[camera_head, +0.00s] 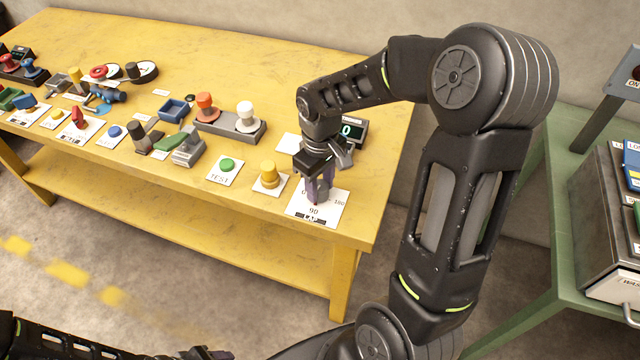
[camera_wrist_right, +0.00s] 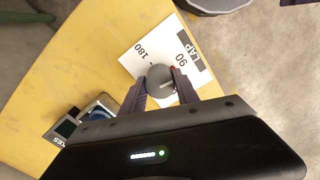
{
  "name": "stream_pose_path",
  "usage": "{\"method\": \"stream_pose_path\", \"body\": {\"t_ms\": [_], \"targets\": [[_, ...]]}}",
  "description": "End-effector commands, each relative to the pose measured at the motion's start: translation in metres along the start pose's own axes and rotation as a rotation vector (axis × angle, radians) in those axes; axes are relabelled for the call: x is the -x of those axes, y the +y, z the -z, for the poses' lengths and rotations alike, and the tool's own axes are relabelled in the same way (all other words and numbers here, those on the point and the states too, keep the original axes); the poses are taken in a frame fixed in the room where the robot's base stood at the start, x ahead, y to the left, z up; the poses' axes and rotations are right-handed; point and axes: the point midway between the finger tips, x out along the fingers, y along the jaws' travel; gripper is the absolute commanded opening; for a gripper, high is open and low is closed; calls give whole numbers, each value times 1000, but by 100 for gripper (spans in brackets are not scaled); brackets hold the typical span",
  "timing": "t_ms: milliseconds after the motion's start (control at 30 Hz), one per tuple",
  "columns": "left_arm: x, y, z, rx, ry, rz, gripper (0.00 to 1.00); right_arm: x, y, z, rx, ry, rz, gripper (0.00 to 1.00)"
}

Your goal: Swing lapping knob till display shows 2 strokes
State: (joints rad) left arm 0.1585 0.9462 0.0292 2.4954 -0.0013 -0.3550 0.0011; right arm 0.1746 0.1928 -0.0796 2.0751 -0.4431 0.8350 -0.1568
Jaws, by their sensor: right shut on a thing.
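The lapping knob (camera_wrist_right: 160,76) is a round dark grey knob with a light pointer line, on a white card (camera_wrist_right: 135,55) marked LAP, 90 and 180. My right gripper (camera_wrist_right: 159,84) is shut on the knob, one finger on each side. In the head view my right gripper (camera_head: 318,192) points down over the card (camera_head: 322,212) and hides most of the knob. The display (camera_head: 351,130) behind it shows a green 0, partly covered by my wrist. The display also shows in the right wrist view (camera_wrist_right: 66,128). My left gripper (camera_head: 205,353) shows only partly at the bottom edge.
A yellow knob (camera_head: 269,174) and a green button (camera_head: 226,164) stand left of the card. A grey base with orange and white knobs (camera_head: 246,118) is farther back. The yellow table (camera_head: 250,55) is bare at the back. A green table (camera_head: 560,160) stands at right.

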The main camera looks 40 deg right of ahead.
Motion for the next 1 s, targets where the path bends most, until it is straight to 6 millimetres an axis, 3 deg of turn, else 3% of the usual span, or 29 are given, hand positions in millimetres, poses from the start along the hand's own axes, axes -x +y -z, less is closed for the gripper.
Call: {"method": "stream_pose_path", "body": {"t_ms": [333, 833, 867, 1000], "targets": [[1, 0, 0, 0, 0, 0, 58, 1, 0, 1, 161, 3, -1, 0], [1, 0, 0, 0, 0, 0, 58, 1, 0, 1, 182, 4, -2, 0], [1, 0, 0, 0, 0, 0, 58, 1, 0, 1, 182, 4, -2, 39], [1, 0, 0, 0, 0, 0, 58, 1, 0, 1, 182, 2, -1, 51]]}}
